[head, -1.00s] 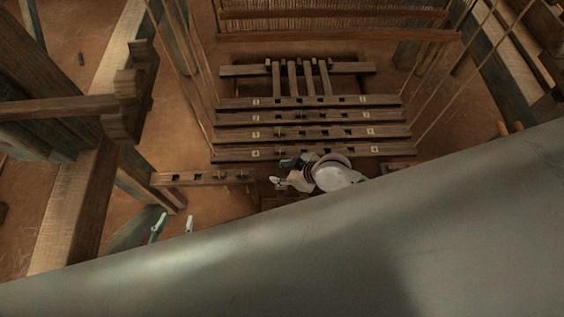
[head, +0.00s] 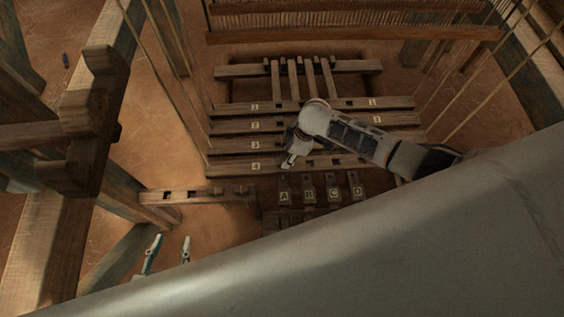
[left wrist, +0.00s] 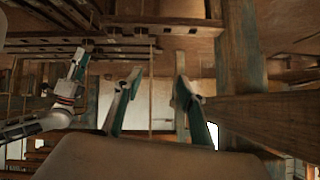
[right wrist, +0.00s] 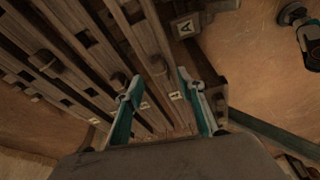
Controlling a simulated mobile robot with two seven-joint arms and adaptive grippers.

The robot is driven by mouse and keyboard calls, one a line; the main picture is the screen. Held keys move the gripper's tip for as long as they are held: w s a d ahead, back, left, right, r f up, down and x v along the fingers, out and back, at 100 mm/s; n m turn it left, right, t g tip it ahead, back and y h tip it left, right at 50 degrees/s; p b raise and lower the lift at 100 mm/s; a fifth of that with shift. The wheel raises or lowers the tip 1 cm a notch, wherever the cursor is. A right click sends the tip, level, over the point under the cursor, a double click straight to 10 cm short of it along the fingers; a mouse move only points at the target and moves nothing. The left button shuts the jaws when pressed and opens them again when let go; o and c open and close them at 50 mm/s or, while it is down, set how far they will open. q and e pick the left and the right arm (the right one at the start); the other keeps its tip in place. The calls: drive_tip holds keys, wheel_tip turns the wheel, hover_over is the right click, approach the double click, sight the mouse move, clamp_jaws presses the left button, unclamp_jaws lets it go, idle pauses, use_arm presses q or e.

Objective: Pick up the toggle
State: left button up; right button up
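I cannot tell for sure which piece is the toggle. Small dark peg-like pieces sit on the slotted wooden bars in the right wrist view, one (right wrist: 157,66) just past my fingertips, another (right wrist: 117,80) to its left and one further left (right wrist: 42,58). My right gripper (head: 289,163) is over the bars marked 3 and 4 in the head view. In the right wrist view its fingers (right wrist: 160,77) are apart with nothing held between them. My left gripper (head: 172,241) is open and empty at the lower left, and its spread fingers show in the left wrist view (left wrist: 158,75).
Blocks lettered A to D (head: 309,193) stand in front of the bars. A short slotted rail (head: 200,194) lies left of them. Loom posts (head: 85,130) and slanting cords (head: 462,85) flank the bars. My grey body covers the lower right of the head view.

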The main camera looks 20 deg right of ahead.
sight(283, 162)
drive_tip(key=x, duration=0.1)
drive_tip(key=b+x, duration=0.2)
drive_tip(key=x, duration=0.1)
drive_tip(key=shift+s+a, duration=0.1)
drive_tip(key=shift+s, duration=0.25)
drive_tip(key=shift+w+a+f, duration=0.1)
drive_tip(key=shift+w+f, duration=0.2)
drive_tip(key=shift+w, duration=0.1)
clamp_jaws()
use_arm(q)
drive_tip(key=shift+w+d, duration=0.35)
drive_tip(key=shift+w, duration=0.05)
